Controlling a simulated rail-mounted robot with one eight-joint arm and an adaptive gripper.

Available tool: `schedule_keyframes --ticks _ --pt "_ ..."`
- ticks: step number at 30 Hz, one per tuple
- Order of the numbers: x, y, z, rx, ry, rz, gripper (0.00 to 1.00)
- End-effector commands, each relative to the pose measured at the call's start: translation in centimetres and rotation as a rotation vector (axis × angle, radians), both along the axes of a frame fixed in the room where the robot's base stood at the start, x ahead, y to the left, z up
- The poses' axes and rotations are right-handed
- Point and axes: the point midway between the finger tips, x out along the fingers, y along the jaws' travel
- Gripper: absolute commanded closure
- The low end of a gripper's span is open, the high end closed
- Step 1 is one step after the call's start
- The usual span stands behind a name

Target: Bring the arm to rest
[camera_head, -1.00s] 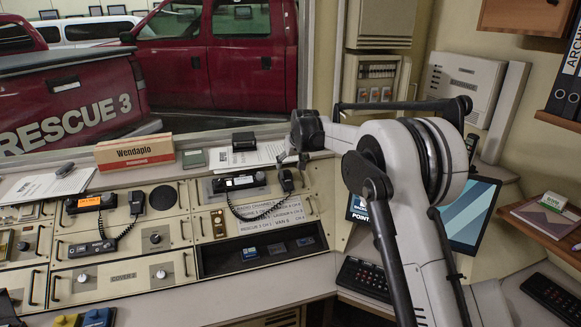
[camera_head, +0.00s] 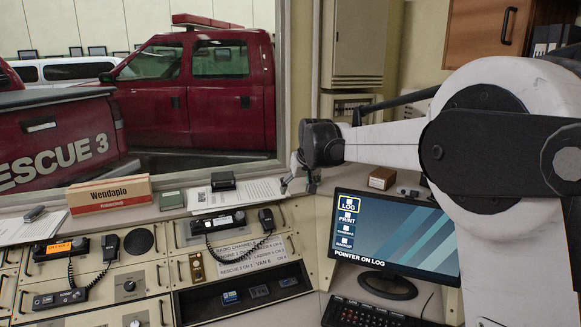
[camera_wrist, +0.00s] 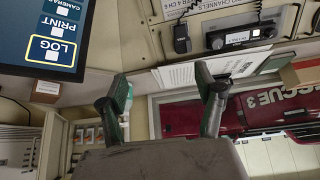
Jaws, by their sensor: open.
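My arm reaches in from the right in the head view, over the right part of the console. My gripper (camera_head: 299,174) is at its left end, in the air above the console's back ledge, just right of the white papers. In the wrist view my gripper's two fingers (camera_wrist: 160,95) stand apart with nothing held between them. Parts of the fingers in the head view are small and dark.
A monitor (camera_head: 395,235) stands below my forearm, with a keyboard (camera_head: 365,314) in front. Radios with handsets (camera_head: 218,222) sit on the console to the left. A Wendaplo box (camera_head: 109,193) lies on the ledge. A window frame (camera_head: 288,80) rises behind my gripper.

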Motion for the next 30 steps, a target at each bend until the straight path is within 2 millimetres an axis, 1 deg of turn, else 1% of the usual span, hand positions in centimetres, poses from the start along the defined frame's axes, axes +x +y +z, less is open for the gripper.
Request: schedule_keyframes --ticks 1,5,6,11,15,20,21,23,24,26,30 --pt "-1.6 -1.0 0.8 0.000 -0.001 -0.010 0.33" --pt "-5.4 -3.2 2.5 0.002 -0.004 -0.035 0.33" --pt "-6.6 -3.8 3.0 0.002 -0.005 -0.043 0.33" --pt "-11.6 -6.3 4.3 0.002 -0.008 -0.072 0.33" --pt "-16.2 -8.3 4.8 0.002 -0.012 -0.098 0.33" --pt "-21.5 -10.4 4.8 0.003 -0.015 -0.128 0.33" --pt "-22.8 -10.8 4.7 0.003 -0.016 -0.135 0.33" --pt "-24.9 -11.5 4.5 0.003 -0.017 -0.147 0.33" --pt "-26.2 -12.0 4.2 0.004 -0.018 -0.155 0.33" --pt "-28.2 -12.6 3.8 0.004 -0.019 -0.166 0.33" --pt "-32.8 -14.0 2.5 0.005 -0.022 -0.191 0.33"
